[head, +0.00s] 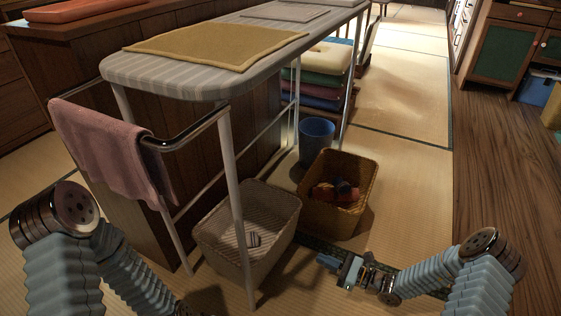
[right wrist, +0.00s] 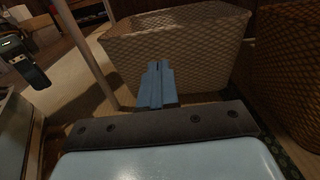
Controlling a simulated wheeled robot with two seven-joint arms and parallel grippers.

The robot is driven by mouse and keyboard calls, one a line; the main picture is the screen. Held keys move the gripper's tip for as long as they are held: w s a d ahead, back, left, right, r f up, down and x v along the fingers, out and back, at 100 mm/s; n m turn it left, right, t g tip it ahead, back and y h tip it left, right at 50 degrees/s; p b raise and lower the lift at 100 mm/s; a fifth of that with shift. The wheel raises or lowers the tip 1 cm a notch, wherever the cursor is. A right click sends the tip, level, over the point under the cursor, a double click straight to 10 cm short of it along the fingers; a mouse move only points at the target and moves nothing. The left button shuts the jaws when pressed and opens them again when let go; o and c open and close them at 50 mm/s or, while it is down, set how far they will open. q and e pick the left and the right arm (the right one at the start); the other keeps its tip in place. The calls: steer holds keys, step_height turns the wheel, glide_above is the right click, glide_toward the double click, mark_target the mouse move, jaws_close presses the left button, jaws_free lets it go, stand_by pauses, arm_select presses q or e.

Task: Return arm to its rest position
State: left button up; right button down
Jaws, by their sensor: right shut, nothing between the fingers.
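My right gripper (head: 328,262) is at the lower right in the head view, in front of the two baskets and above the floor. Its fingers are closed together and empty, and they also show in the right wrist view (right wrist: 157,86), pointing toward the pale basket. My left arm (head: 75,240) comes in at the lower left of the head view. Its gripper is not clearly visible in the head view; a dark gripper-like part shows at the left edge of the right wrist view.
A brown basket (head: 356,172) holds dark and red cloth (head: 335,192). A blue bin (head: 316,135) stands behind. The ironing board (head: 120,78) has a pink towel (head: 105,150) on its rail. Tatami at right is clear.

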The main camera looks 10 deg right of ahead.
steer(key=s+a+f+n+g, duration=0.3)
steer(key=s+a+n+g, duration=0.3)
steer(key=s+a+g, duration=0.25)
steer(key=s+f+n+g+h, duration=0.45)
steer(key=s+n+h, duration=0.35)
steer(key=s+n, duration=0.3)
step_height(320, 180, up, 17)
steer(key=w+n+t+h+p, duration=0.1)
steer(key=n+p, duration=0.5)
steer(key=p, duration=0.7)
steer(key=shift+w+f+t+h+p, duration=0.2)
steer(key=shift+t+h+p, duration=0.15)
steer(key=shift+t+h, duration=0.55)
